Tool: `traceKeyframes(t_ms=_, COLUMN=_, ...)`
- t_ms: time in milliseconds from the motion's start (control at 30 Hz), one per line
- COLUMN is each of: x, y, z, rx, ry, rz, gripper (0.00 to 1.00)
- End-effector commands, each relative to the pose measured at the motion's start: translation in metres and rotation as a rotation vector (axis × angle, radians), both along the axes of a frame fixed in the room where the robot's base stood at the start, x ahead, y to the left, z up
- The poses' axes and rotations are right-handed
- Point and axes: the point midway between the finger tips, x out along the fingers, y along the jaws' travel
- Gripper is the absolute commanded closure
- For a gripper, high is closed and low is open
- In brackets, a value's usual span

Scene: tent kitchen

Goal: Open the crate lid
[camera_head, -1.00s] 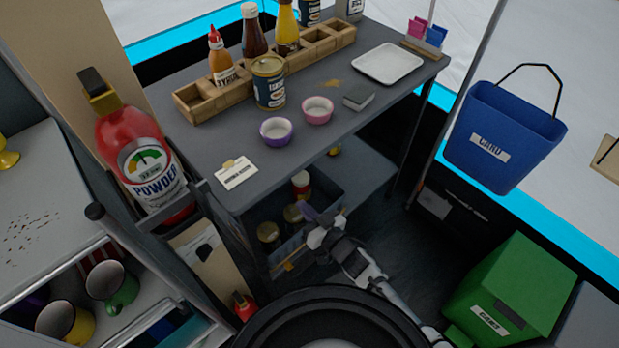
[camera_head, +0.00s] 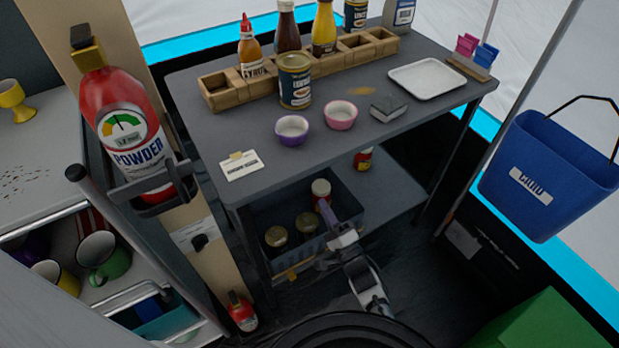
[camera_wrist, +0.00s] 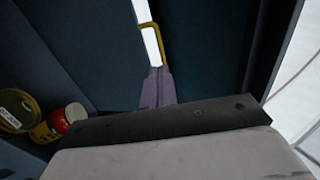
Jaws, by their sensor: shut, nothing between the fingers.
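A dark blue-grey crate (camera_head: 292,248) with jars in it sits on the lower shelf under the table. No lid shows on it. A green box (camera_head: 545,325) is cut off at the lower right, its top face visible; I cannot tell which is the task's crate. My gripper (camera_head: 322,206) is at the crate's right end, its purple fingers shut and empty. In the wrist view the shut fingers (camera_wrist: 158,88) point at a white strip (camera_wrist: 149,38) with a yellow loop (camera_wrist: 157,43) beside it, against dark teal surfaces. Contact cannot be told.
The table (camera_head: 330,165) above holds bottles in a wooden rack (camera_head: 235,97), a tin, two small bowls, and a white tray (camera_head: 428,79). A red extinguisher (camera_head: 125,125) stands left. A blue bucket (camera_head: 550,180) hangs right. Jars (camera_wrist: 68,118) lie left in the wrist view.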

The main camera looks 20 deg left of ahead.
Motion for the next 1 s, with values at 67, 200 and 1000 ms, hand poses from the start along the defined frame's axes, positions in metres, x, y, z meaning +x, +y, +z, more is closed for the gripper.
traceKeyframes(t_ms=67, x=0.010, y=0.016, z=0.010, rx=0.003, ry=-0.001, rz=0.004, gripper=1.00)
traceKeyframes(t_ms=200, x=0.027, y=0.037, z=0.021, rx=0.000, ry=-0.002, rz=0.003, gripper=1.00)
traceKeyframes(t_ms=1000, x=0.051, y=0.066, z=0.036, rx=-0.004, ry=0.000, rz=0.000, gripper=1.00)
